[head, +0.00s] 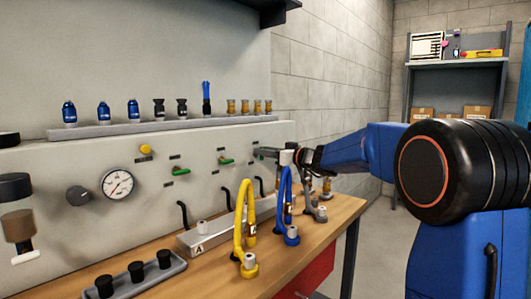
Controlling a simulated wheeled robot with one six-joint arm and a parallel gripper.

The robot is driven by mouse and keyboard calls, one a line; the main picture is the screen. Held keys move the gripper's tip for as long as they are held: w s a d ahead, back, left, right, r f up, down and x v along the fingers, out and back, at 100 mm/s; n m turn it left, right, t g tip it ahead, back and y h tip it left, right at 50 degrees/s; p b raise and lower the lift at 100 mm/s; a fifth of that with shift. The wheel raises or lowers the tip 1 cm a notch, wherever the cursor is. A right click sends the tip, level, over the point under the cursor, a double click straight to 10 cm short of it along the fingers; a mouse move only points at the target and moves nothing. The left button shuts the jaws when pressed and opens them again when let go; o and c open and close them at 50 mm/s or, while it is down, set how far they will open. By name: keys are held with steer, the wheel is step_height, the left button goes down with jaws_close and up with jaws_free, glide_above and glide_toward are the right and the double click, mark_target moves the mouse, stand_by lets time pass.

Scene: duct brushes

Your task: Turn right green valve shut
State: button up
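Green valve handles stand on the grey panel (70,160). The left one (180,171) and the middle one (226,161) are in plain view, both lying close to level. My gripper (268,153) is at the right end of the panel, reaching in from the right with its tip close to the panel face. The right green valve is at that spot and is mostly hidden by my gripper. I cannot tell whether the fingers touch the valve or whether they are open or closed.
A yellow hose (240,225) and a blue hose (286,190) stand in loops on the wooden workbench (320,232), below my gripper. A pressure gauge (117,183) is at the panel's left. A grey shelf (455,62) with boxes stands at the back right.

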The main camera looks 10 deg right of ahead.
jaws_close()
stand_by(0.3)
steer(key=m, duration=0.6)
steer(key=f+m, duration=0.1)
steer(key=m, duration=0.5)
steer(key=d+m, duration=0.1)
steer(key=m, duration=0.4)
steer(key=shift+w+d+f+m, duration=0.1)
steer(key=shift+w+f+m, duration=0.1)
steer(key=shift+w+m, duration=0.2)
stand_by(0.4)
